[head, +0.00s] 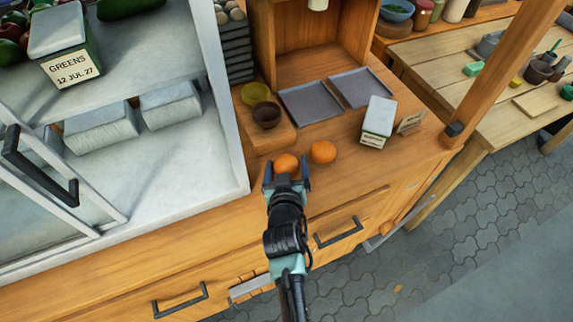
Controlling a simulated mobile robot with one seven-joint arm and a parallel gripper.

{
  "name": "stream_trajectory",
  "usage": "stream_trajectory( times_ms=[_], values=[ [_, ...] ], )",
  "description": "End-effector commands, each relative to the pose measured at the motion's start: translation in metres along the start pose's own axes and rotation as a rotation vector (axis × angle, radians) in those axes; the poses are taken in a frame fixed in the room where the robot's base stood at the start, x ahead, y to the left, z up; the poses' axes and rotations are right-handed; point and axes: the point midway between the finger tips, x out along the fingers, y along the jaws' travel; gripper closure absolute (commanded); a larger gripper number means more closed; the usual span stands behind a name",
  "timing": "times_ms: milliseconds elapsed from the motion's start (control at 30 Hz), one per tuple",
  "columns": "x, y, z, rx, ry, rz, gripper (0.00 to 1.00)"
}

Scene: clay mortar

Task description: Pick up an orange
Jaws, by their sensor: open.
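Two oranges are on the wooden counter (345,183). One orange (286,162) is at the tips of my gripper (287,180), and its near side is partly hidden by the gripper. The other orange (323,152) lies just to the right, fully visible and close beside the first. My gripper is open, with one finger on each side of the near orange's lower part. I cannot tell whether the fingers touch it.
A yellow bowl (255,94) and a dark bowl (267,115) stand behind on a wooden block. Grey trays (311,102) and a white-topped box (378,117) are at the back right. A white-framed display case (215,150) stands left. Free counter lies to the right.

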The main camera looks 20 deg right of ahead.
Motion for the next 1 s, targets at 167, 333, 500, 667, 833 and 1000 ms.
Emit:
stream_trajectory(
  times_ms=[167,333,500,667,833,1000],
  values=[
    [0.000,0.000,0.000,0.000,0.000,0.000,0.32],
    [0.000,0.000,0.000,0.000,0.000,0.000,0.63],
    [0.000,0.000,-0.001,0.000,0.001,0.000,0.88],
    [-0.001,0.000,-0.001,0.000,0.001,0.000,0.88],
    [-0.006,0.003,-0.015,0.000,0.005,0.001,0.88],
    [-0.019,0.009,-0.047,0.002,0.006,0.000,0.88]
  ],
)
